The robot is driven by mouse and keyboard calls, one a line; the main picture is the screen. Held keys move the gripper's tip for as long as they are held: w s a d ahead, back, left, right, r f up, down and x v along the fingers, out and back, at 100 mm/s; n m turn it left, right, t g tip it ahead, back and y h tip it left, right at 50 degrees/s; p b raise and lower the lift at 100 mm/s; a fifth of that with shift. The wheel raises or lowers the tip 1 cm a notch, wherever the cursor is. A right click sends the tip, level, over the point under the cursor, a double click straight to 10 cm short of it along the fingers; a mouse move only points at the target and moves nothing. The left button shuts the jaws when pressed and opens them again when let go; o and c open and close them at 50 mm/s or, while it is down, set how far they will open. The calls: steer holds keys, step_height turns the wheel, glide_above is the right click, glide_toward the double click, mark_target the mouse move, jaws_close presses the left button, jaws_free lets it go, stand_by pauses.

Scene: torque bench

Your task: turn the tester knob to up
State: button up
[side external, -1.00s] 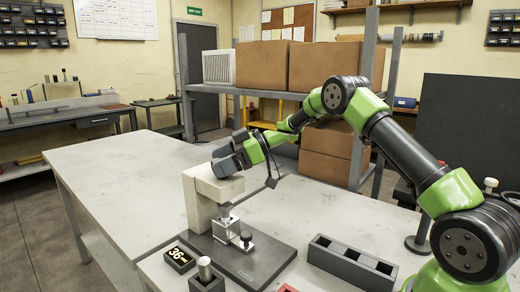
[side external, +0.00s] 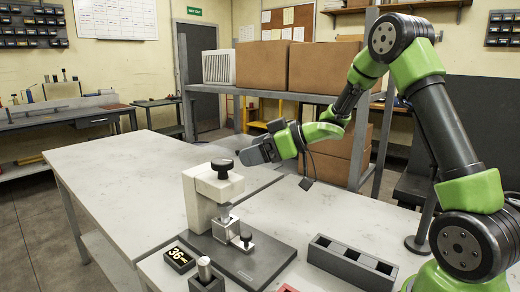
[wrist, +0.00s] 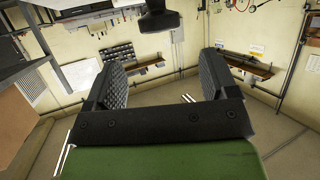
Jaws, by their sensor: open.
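The tester (side external: 197,205) is a white C-shaped frame on a dark base plate. Its black knob (side external: 222,168) sits uncovered on top, with a wide head on a narrower stem. In the wrist view a dark knob-like shape (wrist: 157,14) shows at the top edge, past the fingertips and cut off by the frame. Which way the knob is turned cannot be told. My gripper (side external: 246,156) is just right of the knob and slightly higher, apart from it. The wrist view shows its two ridged fingers (wrist: 163,70) spread wide with nothing between them.
Under the tester head are a metal block (side external: 226,230) and a small dark-topped clamp (side external: 245,239). A dark compartment tray (side external: 352,262) lies right. The table behind is clear.

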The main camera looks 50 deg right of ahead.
mark_target(225, 160)
steer(key=shift+s+d+r, duration=0.15)
steer(key=shift+s, duration=0.25)
steer(key=w+a+f+n+g+y, duration=0.1)
steer(key=w, duration=0.1)
steer(key=w+a+f+n+g+y, duration=0.1)
steer(key=w+n+y, duration=0.1)
steer(key=w, duration=0.1)
steer(key=w+a+f+n+g+y, duration=0.1)
steer(key=w+f, duration=0.1)
steer(key=w, duration=0.1)
steer(key=shift+w+a+n+y, duration=0.2)
steer(key=shift+a+n+y, duration=0.1)
steer(key=shift+a+n, duration=0.1)
stand_by(0.3)
steer(key=c, duration=0.9)
